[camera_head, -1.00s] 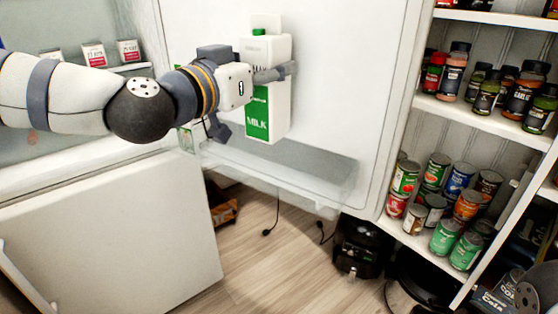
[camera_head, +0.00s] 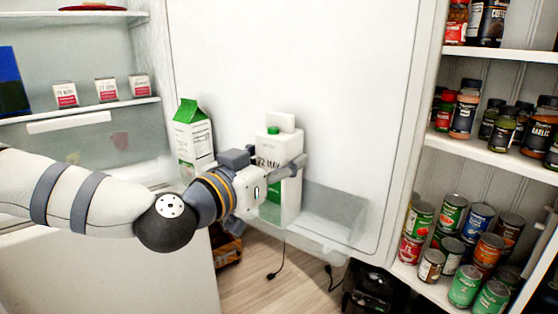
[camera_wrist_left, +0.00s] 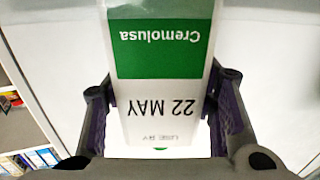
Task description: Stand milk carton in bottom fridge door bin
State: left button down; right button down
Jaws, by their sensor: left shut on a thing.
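The milk carton (camera_head: 286,150) is white with a green panel and a green cap, and stands about upright at the fridge door. My left gripper (camera_head: 277,170) is shut on its sides. In the left wrist view the carton (camera_wrist_left: 160,100) shows upside-down "Cremolusa" and "22 MAY" lettering between the two fingers (camera_wrist_left: 162,115). The clear bottom door bin (camera_head: 335,218) surrounds the carton's lower part. I cannot tell whether the carton's base touches the bin floor. My right gripper is not in view.
A green-topped carton (camera_head: 193,135) stands left of my gripper, near the bin's left end. Small white cartons (camera_head: 106,90) stand on a fridge shelf at left. Pantry shelves with cans (camera_head: 452,250) and jars are at right. The bin's right part is empty.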

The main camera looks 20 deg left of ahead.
pick_arm(q)
jog(key=c, duration=0.7)
grip_release()
jog(key=shift+f, duration=0.1)
